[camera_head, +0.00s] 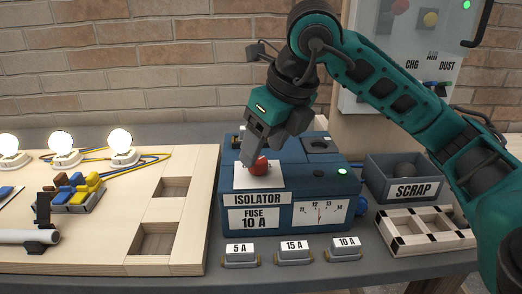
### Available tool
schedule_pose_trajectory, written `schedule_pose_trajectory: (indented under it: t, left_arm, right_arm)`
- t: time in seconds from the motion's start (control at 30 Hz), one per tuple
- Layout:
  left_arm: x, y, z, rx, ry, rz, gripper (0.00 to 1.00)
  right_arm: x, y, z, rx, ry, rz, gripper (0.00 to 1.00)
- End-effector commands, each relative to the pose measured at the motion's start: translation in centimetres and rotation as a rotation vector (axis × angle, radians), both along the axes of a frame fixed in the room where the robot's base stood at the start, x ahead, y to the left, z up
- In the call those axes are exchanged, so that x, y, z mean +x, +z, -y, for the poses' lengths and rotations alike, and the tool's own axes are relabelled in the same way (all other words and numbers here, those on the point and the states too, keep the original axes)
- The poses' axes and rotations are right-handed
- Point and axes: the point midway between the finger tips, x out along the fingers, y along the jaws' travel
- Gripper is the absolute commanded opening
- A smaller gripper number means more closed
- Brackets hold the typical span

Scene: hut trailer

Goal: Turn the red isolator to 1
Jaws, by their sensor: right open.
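The red isolator knob (259,166) sits on a white plate (248,180) on top of a blue box (320,180) labelled ISOLATOR and FUSE 10 A. My right gripper (252,156) points down at the knob from above, its fingers open and beside or around it. They cover part of the knob and plate, so I cannot tell whether they touch it. The knob's position marks are hidden or too small to read. A green light and a dial gauge (319,212) show on the box. My left gripper is not in view.
Fuses labelled 5 A (240,257), 15 A (293,256) and 10 A (343,253) lie along the front. A SCRAP bin (408,172) and a divided wooden tray (414,235) stand right. A wooden board (120,235) with lit bulbs is left. A wall cabinet stands behind my arm.

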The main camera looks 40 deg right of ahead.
Motion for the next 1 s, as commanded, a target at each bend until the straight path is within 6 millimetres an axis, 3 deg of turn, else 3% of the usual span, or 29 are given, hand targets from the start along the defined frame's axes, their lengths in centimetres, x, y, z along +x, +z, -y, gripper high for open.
schedule_pose_trajectory:
  t: [0.03,0.2,0.4,0.6,1.0]
  left_arm:
    - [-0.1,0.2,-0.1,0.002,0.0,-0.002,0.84]
    - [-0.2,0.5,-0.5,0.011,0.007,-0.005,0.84]
    - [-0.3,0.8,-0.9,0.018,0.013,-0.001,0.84]
    - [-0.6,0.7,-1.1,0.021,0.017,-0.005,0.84]
    - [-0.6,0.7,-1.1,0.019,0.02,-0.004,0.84]
  right_arm:
    - [-0.4,1.5,0.1,0.002,-0.001,0.007,0.63]
    - [-1.8,5.1,0.4,0.001,0.0,0.007,0.63]
    - [-3.2,8.3,0.7,0.0,0.0,0.004,0.63]
    - [-3.8,9.4,0.9,0.001,-0.001,0.001,0.63]
    - [-3.8,9.4,0.9,0.0,-0.001,0.0,0.63]
